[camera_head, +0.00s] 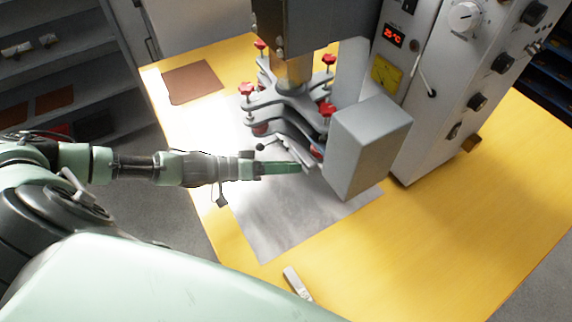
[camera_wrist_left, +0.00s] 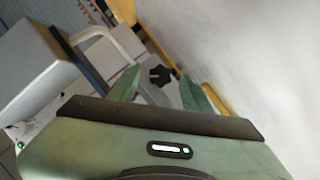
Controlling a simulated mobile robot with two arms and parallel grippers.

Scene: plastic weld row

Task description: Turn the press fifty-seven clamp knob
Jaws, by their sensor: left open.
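My left gripper (camera_head: 298,167) is open, with its green fingers side by side, close to the grey press (camera_head: 285,105) at its lower front. In the left wrist view, a black star-shaped knob (camera_wrist_left: 160,75) shows beyond and between the two open fingertips (camera_wrist_left: 158,78), and the fingers appear apart from it. Several red star knobs on screws stand on the press arms, such as the red knob (camera_head: 326,109) above the gripper. I cannot tell which knob is number fifty-seven. My right gripper is not in view.
A grey box (camera_head: 362,150) stands just right of the gripper. The control cabinet (camera_head: 420,120) with dials rises behind it. A grey sheet (camera_head: 270,220) covers part of the yellow table (camera_head: 420,250). A brown sheet (camera_head: 192,82) and a small pale tool (camera_head: 297,283) lie on the table.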

